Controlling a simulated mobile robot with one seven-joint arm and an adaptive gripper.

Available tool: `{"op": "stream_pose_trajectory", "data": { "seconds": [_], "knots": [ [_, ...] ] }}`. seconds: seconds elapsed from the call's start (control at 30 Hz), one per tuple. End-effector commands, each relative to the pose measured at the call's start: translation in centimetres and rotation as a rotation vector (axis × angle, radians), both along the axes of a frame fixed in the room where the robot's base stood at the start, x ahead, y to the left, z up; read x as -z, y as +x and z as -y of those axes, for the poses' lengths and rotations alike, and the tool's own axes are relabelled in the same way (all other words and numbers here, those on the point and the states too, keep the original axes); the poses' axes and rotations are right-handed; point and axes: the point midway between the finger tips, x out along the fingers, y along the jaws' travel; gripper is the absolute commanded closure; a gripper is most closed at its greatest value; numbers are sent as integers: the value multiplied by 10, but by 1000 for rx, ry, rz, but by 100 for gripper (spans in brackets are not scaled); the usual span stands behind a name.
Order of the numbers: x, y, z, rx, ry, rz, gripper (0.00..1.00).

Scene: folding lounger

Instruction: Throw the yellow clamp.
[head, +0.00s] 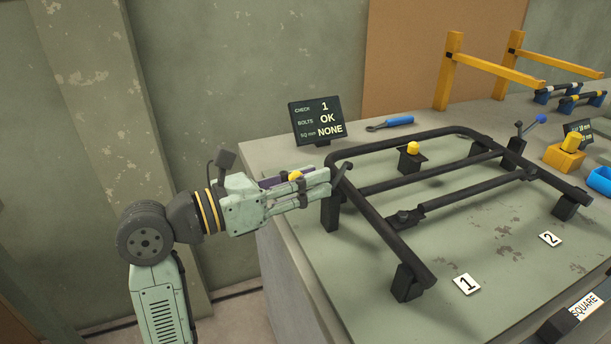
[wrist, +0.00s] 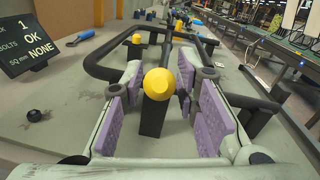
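A yellow knob (wrist: 158,84) tops a dark upright handle (wrist: 153,120), apparently the yellow clamp, at the near left corner of the black tube frame. In the head view, its top (head: 295,175) shows between the fingers of my gripper (head: 322,182). In the wrist view, my gripper (wrist: 161,72) is open, with purple pads left and right of the knob. Gaps show on both sides, so the pads seem not to touch it. The clamp's base is hidden. A second yellow knob (head: 413,148) stands on a black block inside the frame; it also shows in the wrist view (wrist: 137,38).
The black frame (head: 400,238) lies on the green bench. A small display (head: 317,120) reads BOLTS OK, SQ mm NONE. A blue-handled tool (head: 392,122) lies behind.

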Motion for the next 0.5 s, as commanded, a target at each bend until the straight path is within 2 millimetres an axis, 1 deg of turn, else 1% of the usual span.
{"op": "stream_pose_trajectory", "data": {
  "seconds": [0.17,0.5],
  "knots": [
    [0,0,0,0,0,0,72],
    [0,0,0,0,-1,0,94]
  ]
}}
